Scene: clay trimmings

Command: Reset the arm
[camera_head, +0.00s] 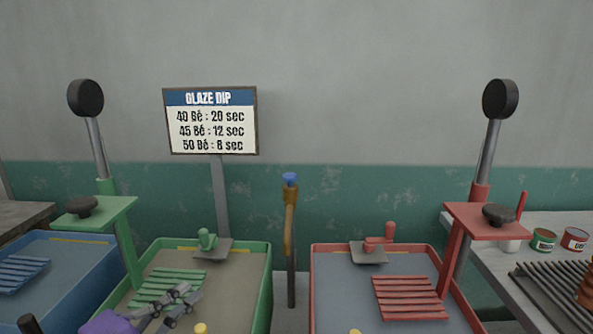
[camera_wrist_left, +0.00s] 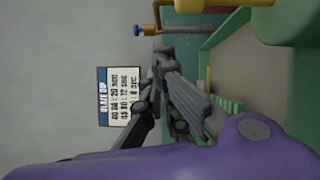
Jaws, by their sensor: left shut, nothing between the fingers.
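My left gripper (camera_head: 183,293) shows at the bottom left of the head view, over the green-rimmed tub (camera_head: 265,290) and in front of its green slatted rack (camera_head: 165,284). Its grey fingers are shut and hold nothing. In the left wrist view the gripper (camera_wrist_left: 163,50) reaches up the middle of the picture, with the purple part of my arm across the bottom. How far it is above the tub is hard to tell. My right gripper is not in view.
A red-rimmed tub (camera_head: 313,290) with a red rack (camera_head: 410,297) stands right of centre, a blue tub (camera_head: 90,285) at far left. Posts with black knobs (camera_head: 85,98) (camera_head: 500,99) rise at both sides. A tap pipe (camera_head: 290,220) and a glaze sign (camera_head: 210,120) stand behind.

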